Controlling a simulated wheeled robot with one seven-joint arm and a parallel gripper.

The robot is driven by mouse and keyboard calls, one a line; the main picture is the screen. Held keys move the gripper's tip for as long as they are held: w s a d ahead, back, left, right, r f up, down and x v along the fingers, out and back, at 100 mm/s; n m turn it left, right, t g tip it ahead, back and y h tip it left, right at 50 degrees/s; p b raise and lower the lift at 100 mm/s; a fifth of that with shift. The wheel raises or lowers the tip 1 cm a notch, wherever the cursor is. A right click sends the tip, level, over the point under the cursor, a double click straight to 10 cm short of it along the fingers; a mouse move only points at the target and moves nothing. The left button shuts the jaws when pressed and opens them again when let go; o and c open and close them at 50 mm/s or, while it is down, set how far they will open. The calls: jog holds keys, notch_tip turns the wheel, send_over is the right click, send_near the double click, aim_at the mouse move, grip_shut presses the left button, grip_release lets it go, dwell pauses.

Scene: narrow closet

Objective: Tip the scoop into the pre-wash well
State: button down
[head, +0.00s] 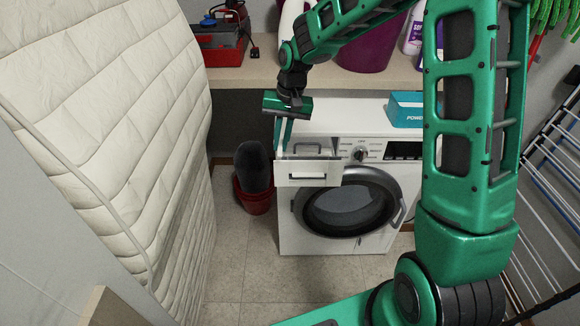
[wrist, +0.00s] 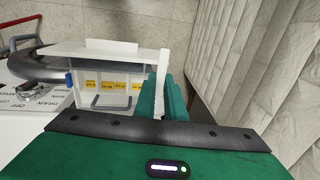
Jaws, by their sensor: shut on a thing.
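The detergent drawer (head: 308,178) of the white washing machine is pulled out at the machine's upper left. In the wrist view the open drawer (wrist: 100,52) has yellow labels inside, too small to read, so I cannot tell which well is the pre-wash one. My gripper (head: 282,147) points down at the drawer's left side. In the wrist view its green fingers (wrist: 165,97) are shut on a slim white piece, seemingly the scoop (wrist: 163,68), beside the drawer's side edge. The scoop's bowl and contents are hidden, and I cannot make the scoop out in the head view.
The washing machine (head: 375,165) has a round door below the drawer. A teal box (head: 406,108) stands on top. A shelf (head: 240,75) runs behind. A quilted cream mattress (head: 130,130) stands close on the left. A red bucket (head: 254,200) stands between them. A drying rack is at right.

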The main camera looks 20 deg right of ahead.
jog(key=shift+s+d+f+t+y+p, duration=0.1)
jog(key=shift+d+f+t+y+p, duration=0.15)
jog(key=shift+y+p, duration=0.3)
jog(key=shift+d+f+t+y+p, duration=0.1)
jog(key=shift+f+t+y+p, duration=0.05)
jog(key=shift+f+y+p, duration=0.3)
dwell(2.2)
jog(key=shift+s+d+r+t+y+p, duration=0.15)
jog(key=shift+d+t+y+p, duration=0.1)
jog(key=shift+y+p, duration=0.5)
jog(key=shift+s+d+r+t+y+p, duration=0.2)
jog(key=shift+y+p, duration=0.3)
jog(key=shift+y, duration=0.35)
dwell(3.2)
